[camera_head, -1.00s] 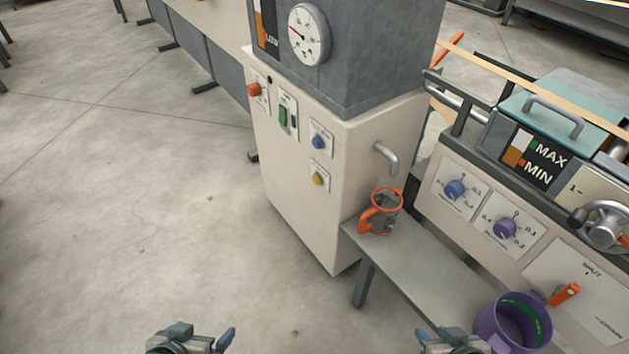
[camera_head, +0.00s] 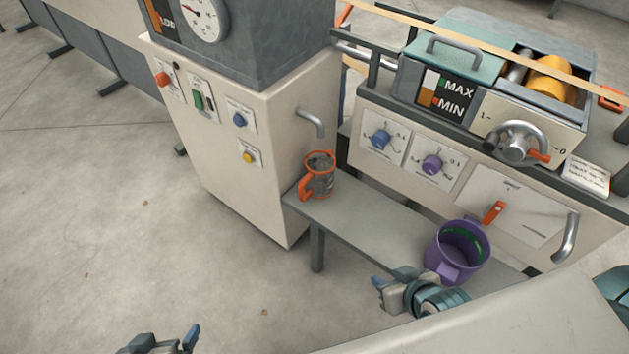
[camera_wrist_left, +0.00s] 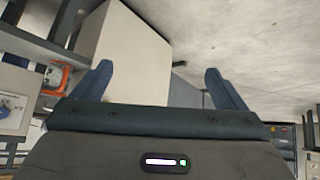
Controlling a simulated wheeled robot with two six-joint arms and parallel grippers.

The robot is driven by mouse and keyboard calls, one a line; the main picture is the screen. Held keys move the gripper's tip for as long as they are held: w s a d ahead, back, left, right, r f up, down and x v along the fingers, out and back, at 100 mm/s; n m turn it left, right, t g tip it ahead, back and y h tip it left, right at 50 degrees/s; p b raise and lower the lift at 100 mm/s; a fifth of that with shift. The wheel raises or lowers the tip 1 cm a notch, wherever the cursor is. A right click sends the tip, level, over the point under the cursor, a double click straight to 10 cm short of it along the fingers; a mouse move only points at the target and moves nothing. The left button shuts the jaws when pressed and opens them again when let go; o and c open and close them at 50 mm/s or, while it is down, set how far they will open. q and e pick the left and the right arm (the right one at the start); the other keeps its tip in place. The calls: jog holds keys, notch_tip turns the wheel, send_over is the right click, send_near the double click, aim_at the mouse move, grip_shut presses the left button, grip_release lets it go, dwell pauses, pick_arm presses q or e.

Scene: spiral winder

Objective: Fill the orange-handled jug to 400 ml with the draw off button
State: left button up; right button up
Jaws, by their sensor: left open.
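The orange-handled jug (camera_head: 318,177), grey with an orange rim and handle, stands upright on the left end of the grey bench, below the bent metal spout (camera_head: 312,122). Its fill level is not readable. It also shows at the left of the left wrist view (camera_wrist_left: 55,77). The cabinet carries a red button (camera_head: 163,79), a green switch (camera_head: 198,101), a blue button (camera_head: 239,120) and a yellow button (camera_head: 248,157); their labels are too small to read. My left gripper (camera_head: 170,342) is open and empty at the bottom edge, apart from jug and cabinet. My right gripper (camera_head: 393,283) is beside the purple jug.
A purple jug (camera_head: 455,255) stands on the bench (camera_head: 365,222). The machine at right has blue (camera_head: 381,138) and purple (camera_head: 432,164) knobs, an orange lever (camera_head: 493,213) and a crank wheel (camera_head: 516,144). The floor left of the cabinet is clear.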

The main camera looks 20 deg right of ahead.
pick_arm(q)
jog(key=shift+w+r, duration=0.2)
jog(key=shift+w, duration=0.15)
jog(key=c, duration=2)
grip_shut()
jog(key=shift+s+f, duration=0.2)
jog(key=shift+s, duration=0.2)
jog(key=shift+w+r, duration=0.2)
jog(key=shift+w, duration=0.2)
